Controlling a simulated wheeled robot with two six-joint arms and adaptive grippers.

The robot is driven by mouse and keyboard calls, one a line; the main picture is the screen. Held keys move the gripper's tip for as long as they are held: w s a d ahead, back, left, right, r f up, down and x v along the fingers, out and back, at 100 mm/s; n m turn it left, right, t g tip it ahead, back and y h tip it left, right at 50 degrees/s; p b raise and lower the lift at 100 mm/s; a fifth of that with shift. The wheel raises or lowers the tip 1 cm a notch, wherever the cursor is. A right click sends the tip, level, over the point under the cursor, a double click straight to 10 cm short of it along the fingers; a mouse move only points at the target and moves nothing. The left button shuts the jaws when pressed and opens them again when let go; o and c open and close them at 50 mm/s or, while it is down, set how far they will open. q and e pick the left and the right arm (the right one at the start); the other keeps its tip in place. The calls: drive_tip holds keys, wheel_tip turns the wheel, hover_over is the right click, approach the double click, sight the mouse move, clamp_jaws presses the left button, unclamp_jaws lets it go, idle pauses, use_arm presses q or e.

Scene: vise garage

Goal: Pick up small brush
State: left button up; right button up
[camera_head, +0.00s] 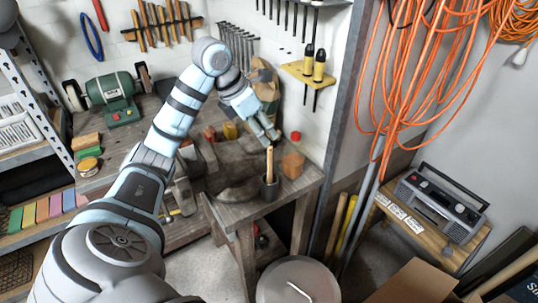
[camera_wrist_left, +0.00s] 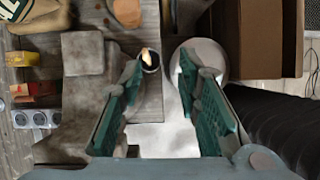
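The small brush (camera_head: 269,161) stands upright in a dark cup (camera_head: 270,189) near the workbench's front right corner; its light wooden handle points up and its lower end is hidden in the cup. In the left wrist view the brush (camera_wrist_left: 147,56) and cup (camera_wrist_left: 151,64) appear beside the tip of the left-hand green finger. My left gripper (camera_head: 270,132) is above and behind the cup in the head view. The wrist view shows its two fingers (camera_wrist_left: 160,72) spread apart with nothing between them. My right gripper is not in view.
An orange jar with a red cap (camera_head: 293,162) stands close to the cup. A vise (camera_head: 190,165) is on the bench to the left. A round white-lidded bin (camera_head: 298,284) and a cardboard box (camera_head: 412,284) are on the floor. A yellow tool rack (camera_head: 306,74) hangs behind.

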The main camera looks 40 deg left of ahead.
sight(270, 151)
use_arm(q)
drive_tip(key=shift+y, duration=0.3)
drive_tip(key=x, duration=0.4)
drive_tip(key=a+b+x, duration=0.1)
drive_tip(key=x, duration=0.3)
drive_tip(key=a+b+x, duration=0.1)
drive_tip(key=x, duration=0.4)
drive_tip(key=shift+s+f, duration=0.3)
drive_tip(key=shift+w+d+f+g, duration=0.1)
drive_tip(key=shift+w+f+g, duration=0.15)
drive_tip(key=shift+f+g, duration=0.05)
drive_tip(key=shift+s, duration=0.1)
clamp_jaws()
